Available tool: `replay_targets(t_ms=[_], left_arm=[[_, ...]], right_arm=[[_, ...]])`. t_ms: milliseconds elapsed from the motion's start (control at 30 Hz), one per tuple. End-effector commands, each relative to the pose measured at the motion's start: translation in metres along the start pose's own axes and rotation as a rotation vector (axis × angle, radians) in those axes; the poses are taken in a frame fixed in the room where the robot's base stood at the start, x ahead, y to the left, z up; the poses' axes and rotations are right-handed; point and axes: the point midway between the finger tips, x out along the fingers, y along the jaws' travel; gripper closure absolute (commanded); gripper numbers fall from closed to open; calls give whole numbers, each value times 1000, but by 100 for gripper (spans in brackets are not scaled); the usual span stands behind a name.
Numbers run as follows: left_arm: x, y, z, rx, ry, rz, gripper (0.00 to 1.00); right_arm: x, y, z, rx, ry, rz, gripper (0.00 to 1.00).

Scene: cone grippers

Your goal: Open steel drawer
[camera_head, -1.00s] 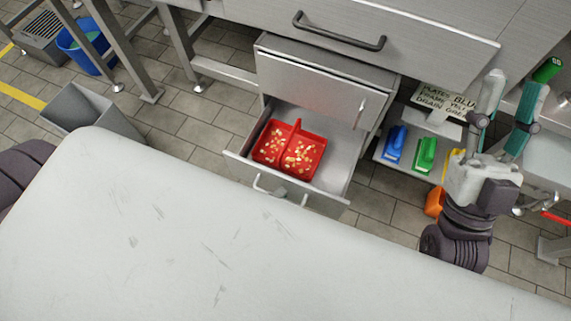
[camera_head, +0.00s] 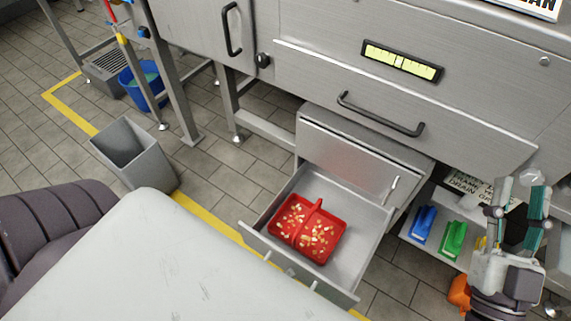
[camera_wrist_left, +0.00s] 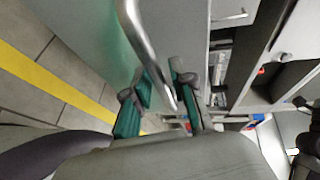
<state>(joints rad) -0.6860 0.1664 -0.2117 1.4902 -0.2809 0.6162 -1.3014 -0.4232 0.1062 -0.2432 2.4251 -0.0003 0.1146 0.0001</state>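In the head view, the lower steel drawer (camera_head: 375,222) is pulled well out of its cabinet. A red divided tray (camera_head: 320,203) with small pale pieces sits inside it. The drawer's handle (camera_head: 268,256) is mostly hidden behind my white body. My left gripper (camera_wrist_left: 160,75) is hidden in the head view. In the left wrist view its teal fingers lie either side of a steel handle bar (camera_wrist_left: 132,22); whether they press on it is unclear. My right gripper (camera_head: 518,195) is open and empty at the right, over the low shelf.
A closed upper drawer (camera_head: 345,155) sits above the open one. The steel counter with a dark handle (camera_head: 380,115) overhangs both. A grey bin (camera_head: 135,155) stands on the floor at left.

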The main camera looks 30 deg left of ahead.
Motion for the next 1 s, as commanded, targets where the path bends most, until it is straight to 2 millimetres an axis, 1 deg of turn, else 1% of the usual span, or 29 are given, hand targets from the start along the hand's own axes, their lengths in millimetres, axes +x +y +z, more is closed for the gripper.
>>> replay_targets(t_ms=[300, 433, 567, 800, 900, 1000], left_arm=[[0, 0, 0, 0, 0, 0, 63], [-8, 0, 0, -1, 0, 2, 63], [-30, 1, 0, 0, 0, 4, 63], [-82, 1, 0, -1, 0, 5, 63], [-99, 1, 0, -1, 0, 3, 63], [-111, 1, 0, -1, 0, 2, 63]], right_arm=[[0, 0, -1, 0, 2, 0, 60], [0, 0, -1, -1, 3, 0, 60], [0, 0, -1, 0, 3, 0, 60], [0, 0, -1, 0, 2, 0, 60], [0, 0, 0, 0, 2, 0, 60], [0, 0, 0, 0, 2, 0, 60]])
